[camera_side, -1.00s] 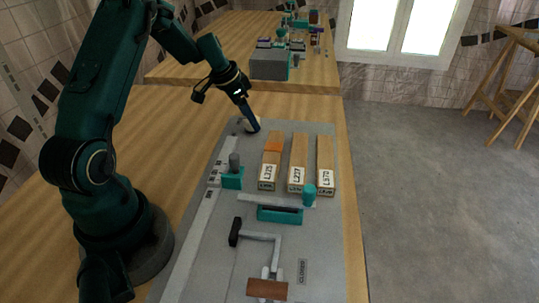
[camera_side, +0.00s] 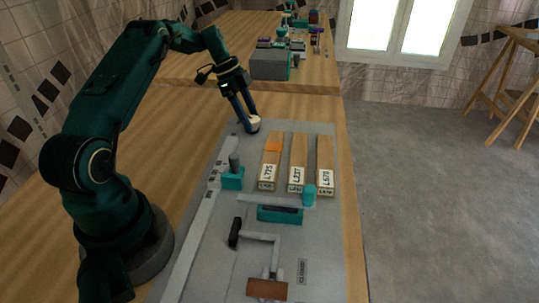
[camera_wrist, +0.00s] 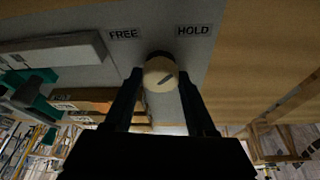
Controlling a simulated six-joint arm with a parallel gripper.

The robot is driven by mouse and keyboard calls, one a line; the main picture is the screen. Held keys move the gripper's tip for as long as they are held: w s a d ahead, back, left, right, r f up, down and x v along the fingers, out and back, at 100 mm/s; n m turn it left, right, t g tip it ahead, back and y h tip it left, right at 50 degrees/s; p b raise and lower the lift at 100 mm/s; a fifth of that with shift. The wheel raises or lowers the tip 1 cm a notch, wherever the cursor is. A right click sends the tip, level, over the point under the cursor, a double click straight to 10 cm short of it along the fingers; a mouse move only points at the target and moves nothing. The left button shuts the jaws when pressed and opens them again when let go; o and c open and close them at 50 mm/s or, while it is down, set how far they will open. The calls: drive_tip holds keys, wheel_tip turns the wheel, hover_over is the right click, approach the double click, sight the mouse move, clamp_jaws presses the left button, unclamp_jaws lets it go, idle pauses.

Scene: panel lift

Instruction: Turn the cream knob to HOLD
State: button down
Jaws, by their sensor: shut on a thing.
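The cream knob (camera_side: 255,125) stands at the far left corner of the grey panel (camera_side: 213,262). In the wrist view the knob (camera_wrist: 160,73) is round, with a dark slanted mark on its face that runs up to the right. The HOLD label (camera_wrist: 194,30) is above and to the right of it, the FREE label (camera_wrist: 124,34) above and to the left. My gripper (camera_side: 250,116) is shut on the knob, one finger on each side of it. The knob's base is mostly hidden.
Several labelled wooden blocks (camera_side: 298,160) lie right of the knob. A teal block with a grey peg (camera_side: 233,178), a teal slotted block (camera_side: 280,214) and a crank handle (camera_side: 261,236) are nearer the front. A second table (camera_side: 215,60) with other items stands behind.

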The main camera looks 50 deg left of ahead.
sight(250, 118)
drive_tip(key=shift+m, duration=0.3)
drive_tip(key=shift+c, duration=1.2)
unclamp_jaws()
drive_tip(key=shift+v, duration=2.6)
